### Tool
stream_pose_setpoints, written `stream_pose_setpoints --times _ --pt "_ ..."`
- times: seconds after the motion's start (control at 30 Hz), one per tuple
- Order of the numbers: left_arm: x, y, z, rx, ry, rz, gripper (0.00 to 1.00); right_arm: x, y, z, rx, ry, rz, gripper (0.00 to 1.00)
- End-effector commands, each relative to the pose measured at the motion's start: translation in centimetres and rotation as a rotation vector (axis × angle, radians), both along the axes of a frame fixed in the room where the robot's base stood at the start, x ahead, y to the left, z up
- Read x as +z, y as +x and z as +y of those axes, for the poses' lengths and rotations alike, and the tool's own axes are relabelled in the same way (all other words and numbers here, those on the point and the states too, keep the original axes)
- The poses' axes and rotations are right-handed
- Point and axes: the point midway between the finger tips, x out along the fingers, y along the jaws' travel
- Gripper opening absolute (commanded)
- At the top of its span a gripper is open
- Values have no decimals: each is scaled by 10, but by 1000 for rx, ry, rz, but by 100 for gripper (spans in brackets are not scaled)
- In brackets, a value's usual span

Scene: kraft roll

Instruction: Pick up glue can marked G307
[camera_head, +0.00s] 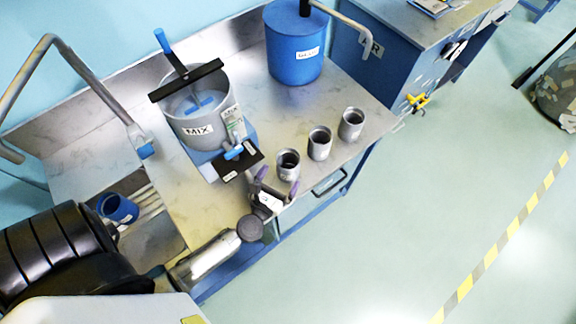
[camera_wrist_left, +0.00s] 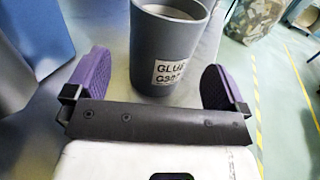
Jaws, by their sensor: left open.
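Three grey glue cans stand in a slanting row on the metal bench: a near one (camera_head: 288,165), a middle one (camera_head: 319,143) and a far one (camera_head: 352,124). My left gripper (camera_head: 278,181) is open at the near can, its purple fingers pointing at it. In the left wrist view the gripper (camera_wrist_left: 157,68) has a finger on either side of a grey can (camera_wrist_left: 168,45), with visible gaps. My right gripper is not in view.
A mixing pot (camera_head: 203,110) marked MIX stands behind, with a black bar across it and a blue valve in front. A blue drum (camera_head: 294,50) stands at the back. A blue cup (camera_head: 118,208) is at the left. Open floor lies to the right.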

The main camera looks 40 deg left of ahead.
Motion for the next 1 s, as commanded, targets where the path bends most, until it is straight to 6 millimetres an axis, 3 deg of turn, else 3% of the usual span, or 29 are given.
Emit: stream_pose_setpoints --times 0.3,0.67,1.0 --pt "-1 38 9 -1 0 -1 100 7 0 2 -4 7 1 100" --pt "-3 43 11 -1 0 0 100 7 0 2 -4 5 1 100" --pt "-3 43 11 -1 0 0 67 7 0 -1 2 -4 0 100"
